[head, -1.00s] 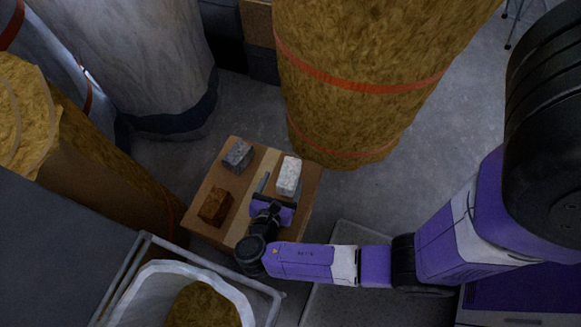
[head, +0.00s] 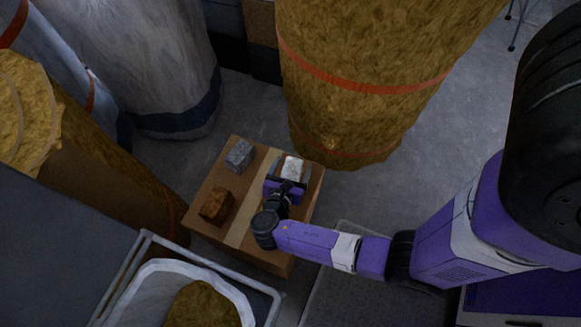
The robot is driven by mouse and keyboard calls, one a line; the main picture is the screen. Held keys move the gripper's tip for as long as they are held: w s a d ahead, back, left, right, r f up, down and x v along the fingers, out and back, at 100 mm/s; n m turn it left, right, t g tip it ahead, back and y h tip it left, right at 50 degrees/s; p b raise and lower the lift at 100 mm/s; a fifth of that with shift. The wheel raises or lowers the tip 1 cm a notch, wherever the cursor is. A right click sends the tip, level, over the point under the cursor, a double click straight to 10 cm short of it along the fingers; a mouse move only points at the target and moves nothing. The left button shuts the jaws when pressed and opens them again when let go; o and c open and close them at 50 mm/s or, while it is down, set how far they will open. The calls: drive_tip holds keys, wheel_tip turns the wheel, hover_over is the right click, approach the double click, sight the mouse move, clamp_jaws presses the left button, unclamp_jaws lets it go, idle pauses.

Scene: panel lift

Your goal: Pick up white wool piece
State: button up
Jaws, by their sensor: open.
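The white wool piece (head: 292,167) is a small pale block on the right part of the top of a cardboard box (head: 243,205). My gripper (head: 291,172) is open at the white piece, with its dark fingers to either side of it. The purple gripper body is just in front of the piece and hides its near end. I cannot tell whether the fingers touch it. A grey wool piece (head: 239,155) lies at the back left of the box top, and a brown wool piece (head: 216,206) lies at the front left.
A large yellow-brown wool roll (head: 365,85) with red straps stands just behind the box. A white-grey wrapped roll (head: 150,70) stands at the back left. A white sack (head: 170,281) inside a metal frame is at the front left.

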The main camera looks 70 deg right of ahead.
drive_tip(key=c, duration=1.4)
